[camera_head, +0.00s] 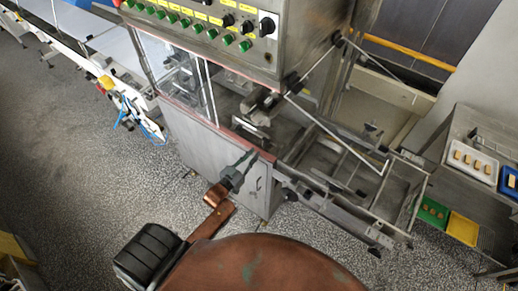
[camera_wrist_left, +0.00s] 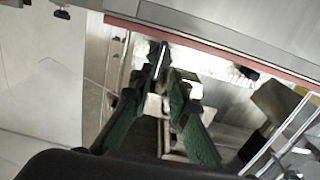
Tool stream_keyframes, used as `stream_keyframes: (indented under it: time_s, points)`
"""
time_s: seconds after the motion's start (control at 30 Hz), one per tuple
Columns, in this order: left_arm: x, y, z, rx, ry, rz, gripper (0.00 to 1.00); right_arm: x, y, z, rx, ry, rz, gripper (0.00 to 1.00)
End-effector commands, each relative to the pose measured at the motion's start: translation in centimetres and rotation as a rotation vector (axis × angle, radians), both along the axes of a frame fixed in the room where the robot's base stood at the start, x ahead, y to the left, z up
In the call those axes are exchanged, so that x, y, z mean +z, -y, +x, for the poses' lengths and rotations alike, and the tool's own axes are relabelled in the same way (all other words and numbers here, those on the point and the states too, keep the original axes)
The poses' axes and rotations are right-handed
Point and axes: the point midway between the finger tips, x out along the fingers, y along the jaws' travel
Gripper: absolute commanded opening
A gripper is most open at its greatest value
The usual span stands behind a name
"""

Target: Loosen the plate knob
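My left gripper (camera_head: 252,155) reaches up to the red-edged front of the enrober machine (camera_head: 215,150), near its corner. In the left wrist view its green-padded fingers (camera_wrist_left: 165,68) converge to tips close together in front of the machine's opening. I cannot tell whether a thin part lies between them. I cannot pick out the plate knob for certain. A dark knob-like part (camera_wrist_left: 250,147) sits below a grey block (camera_wrist_left: 276,100) to the right of the fingers, apart from them. My right gripper is not in view.
The control panel (camera_head: 215,25) with green buttons overhangs the machine. An open metal frame with slanted rods (camera_head: 335,135) juts out at right. A side table holds a white tray (camera_head: 472,160), with green and yellow bins (camera_head: 462,228) below. Speckled floor (camera_head: 80,170) is clear at left.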

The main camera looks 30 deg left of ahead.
Motion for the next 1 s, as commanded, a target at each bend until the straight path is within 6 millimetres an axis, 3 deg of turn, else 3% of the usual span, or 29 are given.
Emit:
stream_keyframes:
  time_s: [0.1,0.33,1.0]
  points:
    - [-0.1,-0.2,-2.5,0.000,-0.003,0.001,0.16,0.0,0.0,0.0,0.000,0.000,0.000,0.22]
    - [0.0,-0.4,-5.3,-0.001,0.000,0.000,0.16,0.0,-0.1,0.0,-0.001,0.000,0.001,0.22]
    - [-0.2,-0.5,-5.9,0.000,-0.003,0.000,0.16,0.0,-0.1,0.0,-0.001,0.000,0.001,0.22]
